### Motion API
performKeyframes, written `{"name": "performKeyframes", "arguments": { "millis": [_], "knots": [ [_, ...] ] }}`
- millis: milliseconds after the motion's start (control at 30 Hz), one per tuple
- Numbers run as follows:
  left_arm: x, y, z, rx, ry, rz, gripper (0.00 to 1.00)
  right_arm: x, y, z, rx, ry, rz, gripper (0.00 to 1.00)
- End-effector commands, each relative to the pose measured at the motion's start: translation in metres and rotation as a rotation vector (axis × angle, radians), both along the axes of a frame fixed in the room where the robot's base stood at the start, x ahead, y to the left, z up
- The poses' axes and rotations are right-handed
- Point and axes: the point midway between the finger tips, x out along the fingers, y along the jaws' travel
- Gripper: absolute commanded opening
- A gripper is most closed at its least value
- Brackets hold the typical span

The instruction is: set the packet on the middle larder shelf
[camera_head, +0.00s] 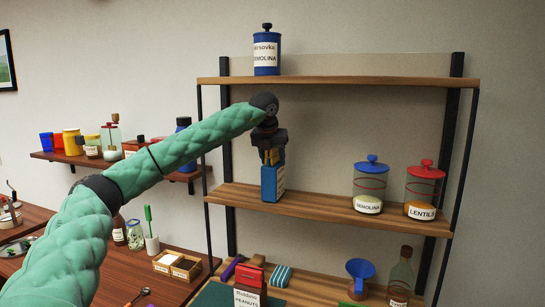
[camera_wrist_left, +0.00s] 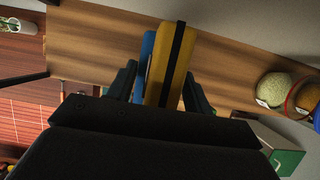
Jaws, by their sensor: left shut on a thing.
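The packet (camera_head: 271,184) is a small blue box, held upright at the left part of the middle larder shelf (camera_head: 330,208), its lower end close to the front edge. I cannot tell whether its base touches the wood. My left gripper (camera_head: 271,152) points down from above and is shut on the packet's top. In the left wrist view the packet (camera_wrist_left: 168,65) shows a yellow face with a black stripe and a blue side, between the dark fingers (camera_wrist_left: 157,85). The shelf board (camera_wrist_left: 100,40) runs behind it. My right gripper is not in view.
A semolina jar (camera_head: 369,185) with a blue lid and a lentil jar (camera_head: 422,190) with a red lid stand right on the middle shelf; free wood lies between them and the packet. The top board (camera_head: 350,81) bears a blue canister (camera_head: 266,52). A blue funnel (camera_head: 359,270) stands below.

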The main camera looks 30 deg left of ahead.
Motion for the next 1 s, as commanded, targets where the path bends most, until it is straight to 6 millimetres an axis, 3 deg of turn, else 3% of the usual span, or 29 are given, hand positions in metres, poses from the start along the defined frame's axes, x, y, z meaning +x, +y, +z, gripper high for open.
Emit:
{"name": "performKeyframes", "arguments": {
  "millis": [433,467,533,567,1000],
  "knots": [
    [0.0,-0.0002,-0.002,-0.001,-0.001,0.0,0.0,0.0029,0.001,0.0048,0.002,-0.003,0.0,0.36],
    [0.0,-0.0002,-0.0025,0.0,0.0,0.0,0.54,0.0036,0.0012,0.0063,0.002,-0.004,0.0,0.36],
    [-0.0001,-0.0002,-0.0023,0.0,0.0,0.0,0.68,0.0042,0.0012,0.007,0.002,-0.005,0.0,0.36],
    [-0.0001,-0.0002,-0.0023,0.0,0.0,0.0,0.72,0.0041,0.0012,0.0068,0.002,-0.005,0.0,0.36],
    [-0.0002,-0.0002,0.0006,0.0,0.0,0.0,0.72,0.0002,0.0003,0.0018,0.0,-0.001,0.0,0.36]
  ]
}}
